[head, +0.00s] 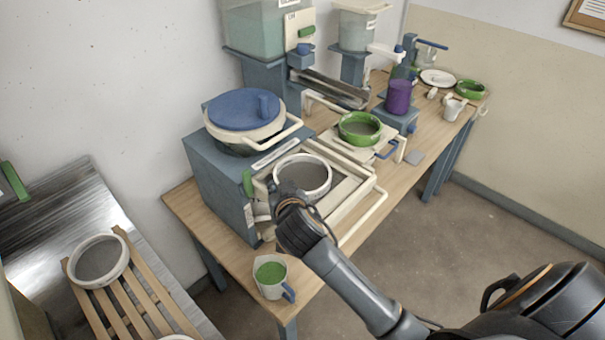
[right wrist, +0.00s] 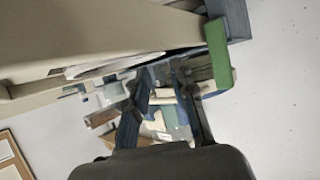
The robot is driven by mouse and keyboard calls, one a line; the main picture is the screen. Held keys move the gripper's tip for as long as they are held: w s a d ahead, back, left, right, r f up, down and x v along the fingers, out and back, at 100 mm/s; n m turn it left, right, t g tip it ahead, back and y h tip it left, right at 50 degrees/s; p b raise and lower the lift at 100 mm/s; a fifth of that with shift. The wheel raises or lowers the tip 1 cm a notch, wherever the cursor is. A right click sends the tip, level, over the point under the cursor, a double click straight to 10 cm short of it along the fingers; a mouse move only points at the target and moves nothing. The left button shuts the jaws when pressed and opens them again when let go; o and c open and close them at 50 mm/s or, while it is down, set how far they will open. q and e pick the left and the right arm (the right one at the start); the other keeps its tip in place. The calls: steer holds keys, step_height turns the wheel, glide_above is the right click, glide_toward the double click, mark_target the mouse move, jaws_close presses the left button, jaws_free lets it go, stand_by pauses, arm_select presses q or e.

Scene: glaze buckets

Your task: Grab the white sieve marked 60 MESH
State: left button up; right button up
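A white-rimmed round sieve (head: 303,176) with grey mesh sits in the cream frame of the bench machine. A second white-rimmed sieve (head: 99,261) lies on the wooden slats at lower left, and part of another white rim (head: 176,338) shows at the bottom edge. No mesh marking is legible on any of them. My right gripper (head: 283,190) is at the near left side of the sieve in the machine; contact cannot be told. In the right wrist view its two fingers (right wrist: 162,85) are apart with nothing visible between them. My left gripper is out of view.
A blue-lidded bucket (head: 243,110) stands behind. A cup of green glaze (head: 271,278) stands at the bench's near end. A green bowl (head: 360,128) stands farther along.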

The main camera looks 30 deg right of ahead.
mark_target(277, 178)
steer(key=p+x, duration=0.1)
steer(key=x, duration=0.1)
steer(key=shift+w+d, duration=0.15)
steer(key=shift+w, duration=0.25)
steer(key=p+x, duration=0.1)
steer(key=x, duration=0.2)
steer(key=shift+f+p, duration=0.15)
steer(key=shift+p, duration=0.2)
steer(key=shift+w+d+f, duration=0.1)
steer(key=shift+w+f, duration=0.2)
jaws_close()
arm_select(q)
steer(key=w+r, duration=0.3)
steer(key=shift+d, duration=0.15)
